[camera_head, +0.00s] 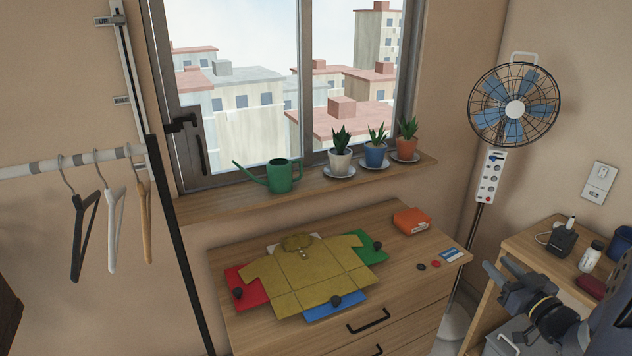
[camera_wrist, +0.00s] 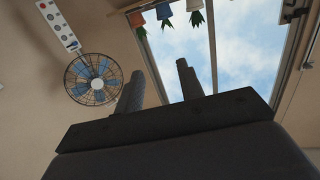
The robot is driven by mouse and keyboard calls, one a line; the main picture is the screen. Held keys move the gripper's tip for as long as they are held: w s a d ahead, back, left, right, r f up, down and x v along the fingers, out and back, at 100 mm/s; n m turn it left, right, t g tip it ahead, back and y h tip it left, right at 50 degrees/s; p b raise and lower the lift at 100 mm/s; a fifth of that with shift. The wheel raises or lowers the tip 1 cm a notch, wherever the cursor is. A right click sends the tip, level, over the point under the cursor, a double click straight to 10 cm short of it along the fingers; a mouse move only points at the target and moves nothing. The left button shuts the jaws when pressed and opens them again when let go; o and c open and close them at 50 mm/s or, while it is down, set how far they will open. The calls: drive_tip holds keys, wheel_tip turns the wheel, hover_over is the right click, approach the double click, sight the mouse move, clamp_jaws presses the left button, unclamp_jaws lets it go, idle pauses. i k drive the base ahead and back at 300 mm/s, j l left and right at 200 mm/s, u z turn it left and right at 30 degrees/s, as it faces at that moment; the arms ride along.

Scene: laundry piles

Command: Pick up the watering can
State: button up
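The green watering can (camera_head: 280,176) stands upright on the wooden windowsill (camera_head: 230,202), left of the potted plants, with its spout pointing left. My gripper (camera_head: 500,276) is at the lower right in the head view, far from the can and beside the side table. In the wrist view my gripper (camera_wrist: 160,88) shows two dark fingers standing well apart with nothing between them. The watering can does not show in the wrist view.
Potted plants in white (camera_head: 341,160), blue (camera_head: 375,154) and terracotta (camera_head: 406,146) pots stand right of the can. A fan (camera_head: 514,108) stands right. Hangers (camera_head: 113,225) hang left.

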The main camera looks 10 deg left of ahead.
sight(279, 170)
drive_tip(key=i+j+u, duration=0.15)
drive_tip(key=u, duration=0.25)
drive_tip(key=i+u, duration=0.6)
drive_tip(key=u, duration=0.15)
drive_tip(key=i, duration=0.45)
